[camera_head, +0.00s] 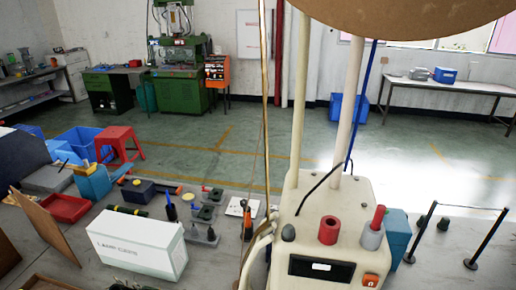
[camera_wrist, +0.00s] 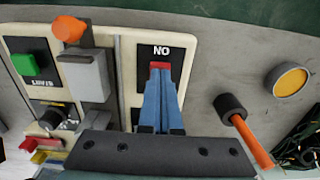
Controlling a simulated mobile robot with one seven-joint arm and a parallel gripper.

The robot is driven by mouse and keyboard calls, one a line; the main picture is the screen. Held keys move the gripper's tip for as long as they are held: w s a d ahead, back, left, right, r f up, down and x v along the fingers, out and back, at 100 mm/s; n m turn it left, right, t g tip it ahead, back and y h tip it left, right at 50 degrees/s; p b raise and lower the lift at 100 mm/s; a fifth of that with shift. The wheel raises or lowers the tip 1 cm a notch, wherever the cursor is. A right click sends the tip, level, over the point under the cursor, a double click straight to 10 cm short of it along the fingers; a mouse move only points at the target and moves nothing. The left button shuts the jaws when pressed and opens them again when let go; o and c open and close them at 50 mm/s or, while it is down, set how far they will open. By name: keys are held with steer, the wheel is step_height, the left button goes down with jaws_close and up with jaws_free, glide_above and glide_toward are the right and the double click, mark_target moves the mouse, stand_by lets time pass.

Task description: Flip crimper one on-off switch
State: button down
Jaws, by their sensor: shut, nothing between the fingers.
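In the wrist view, a small red switch (camera_wrist: 160,65) sits in a black plate under white letters that read "NO", on a cream panel (camera_wrist: 128,50). My gripper (camera_wrist: 161,78) has its two blue fingers together with nothing between them. The fingertips are right at the switch's near edge and hide its lower part. I cannot tell whether they touch it or which way the switch is set. I cannot make out my gripper in the head view.
Beside the switch are a grey block (camera_wrist: 87,75) with an orange knob (camera_wrist: 68,28) and a green button (camera_wrist: 26,65). An orange-handled tool (camera_wrist: 250,140) and a yellow disc (camera_wrist: 292,80) lie right. In the head view, a white box (camera_head: 135,245) stands on the bench.

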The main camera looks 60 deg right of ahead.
steer(key=shift+f+b, duration=0.45)
steer(key=shift+f, duration=0.15)
step_height(320, 180, up, 7)
steer(key=p, duration=0.7)
steer(key=shift+r, duration=0.1)
stand_by(0.7)
